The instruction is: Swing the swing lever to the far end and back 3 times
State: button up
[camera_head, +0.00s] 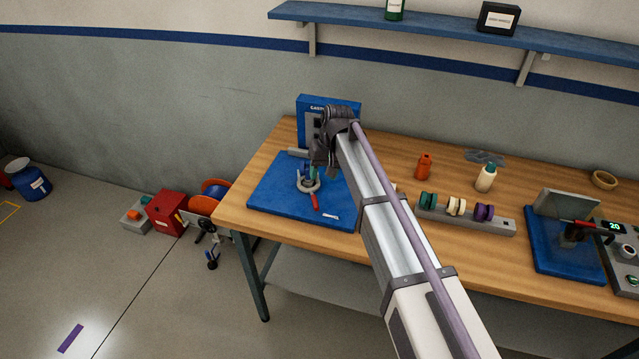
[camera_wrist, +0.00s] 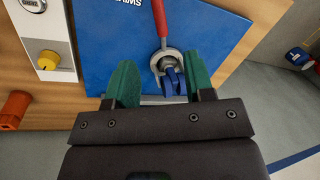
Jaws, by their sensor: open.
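A lever with a red handle (camera_head: 314,202) joins a grey ring (camera_head: 310,186) on a blue plate (camera_head: 270,195) at the left of the bench. In the wrist view the red handle (camera_wrist: 160,18) points away from my gripper, and the ring (camera_wrist: 165,59) holds a blue part (camera_wrist: 173,82). My gripper (camera_head: 312,174) is over the plate beside the ring. In the wrist view its green fingers (camera_wrist: 160,62) are apart, on either side of the blue part and ring. No contact is visible. The plate's label is only partly readable.
A blue upright panel (camera_head: 312,104) stands behind the plate. A grey spool rack (camera_head: 465,220), an orange bottle (camera_head: 424,166) and a cream bottle (camera_head: 487,178) are to the right. Another blue fixture (camera_head: 545,255) has a red-tipped bar. A red box (camera_head: 165,213) is on the floor.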

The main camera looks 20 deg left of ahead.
aim_at(316, 200)
jog(key=f+b, duration=0.3)
jog(key=a+f+b, duration=0.1)
jog(key=f+b, duration=0.3)
jog(key=s+a+f+b, duration=0.1)
jog(key=f+b, duration=0.2)
jog(key=f, duration=0.1)
jog(key=shift+b, duration=0.4)
jog(key=shift+r, duration=0.2)
grip_shut()
